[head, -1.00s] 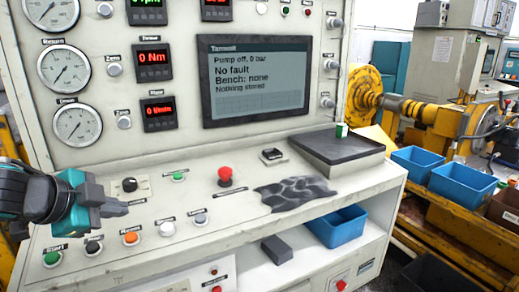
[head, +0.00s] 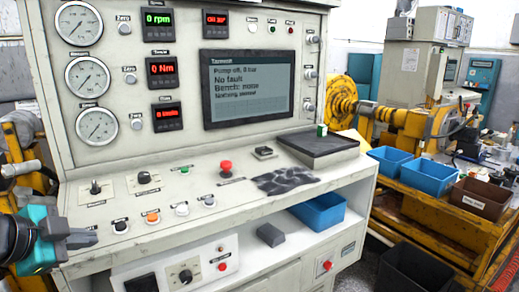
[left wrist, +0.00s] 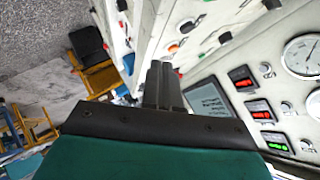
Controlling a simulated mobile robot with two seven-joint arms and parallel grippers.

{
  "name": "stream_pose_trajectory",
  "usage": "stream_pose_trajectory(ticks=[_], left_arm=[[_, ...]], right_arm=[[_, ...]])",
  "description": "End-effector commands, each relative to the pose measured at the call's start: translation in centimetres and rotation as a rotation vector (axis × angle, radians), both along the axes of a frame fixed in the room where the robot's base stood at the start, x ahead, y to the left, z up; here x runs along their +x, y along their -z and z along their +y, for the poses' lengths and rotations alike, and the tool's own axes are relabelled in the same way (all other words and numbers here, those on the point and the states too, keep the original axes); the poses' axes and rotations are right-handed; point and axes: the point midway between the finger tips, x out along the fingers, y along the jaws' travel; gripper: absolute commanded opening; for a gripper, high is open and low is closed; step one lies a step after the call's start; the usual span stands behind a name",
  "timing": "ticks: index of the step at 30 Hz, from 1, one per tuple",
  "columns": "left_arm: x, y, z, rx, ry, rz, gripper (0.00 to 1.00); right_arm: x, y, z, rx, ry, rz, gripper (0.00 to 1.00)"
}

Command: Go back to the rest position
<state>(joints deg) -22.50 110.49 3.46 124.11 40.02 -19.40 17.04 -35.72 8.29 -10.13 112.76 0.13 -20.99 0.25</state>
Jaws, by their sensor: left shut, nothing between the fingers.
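My left gripper (head: 82,239) is at the lower left of the head view, in front of the left end of the test bench panel (head: 235,205). Its grey fingers are shut with nothing between them, and they appear apart from the panel. In the left wrist view the shut fingers (left wrist: 163,85) stand in the middle, with the bench behind them. My right gripper is in neither view.
The bench carries knobs, push buttons, a red mushroom button (head: 226,167), gauges and a screen (head: 256,88). A dark tray (head: 318,147) and a grey cloth (head: 286,182) lie on it. A blue bin (head: 320,211) sits on the shelf below. Blue bins stand at right.

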Motion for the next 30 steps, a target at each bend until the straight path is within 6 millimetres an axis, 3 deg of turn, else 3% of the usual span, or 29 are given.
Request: stream_pose_trajectory(ticks=[9,16,23,30], left_arm=[[-1.9,6.9,2.5,-0.167,-0.108,-0.006,0.0],[-4.3,12.9,2.8,-0.278,-0.2,0.003,0.0],[-7.3,18.8,1.3,-0.379,-0.295,0.023,0.0],[-10.6,24.3,-2.4,-0.481,-0.398,0.055,0.0]], right_arm=[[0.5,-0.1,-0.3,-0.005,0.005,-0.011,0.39],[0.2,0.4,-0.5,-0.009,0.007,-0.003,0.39],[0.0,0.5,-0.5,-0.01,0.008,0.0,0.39],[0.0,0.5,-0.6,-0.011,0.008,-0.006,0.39]])
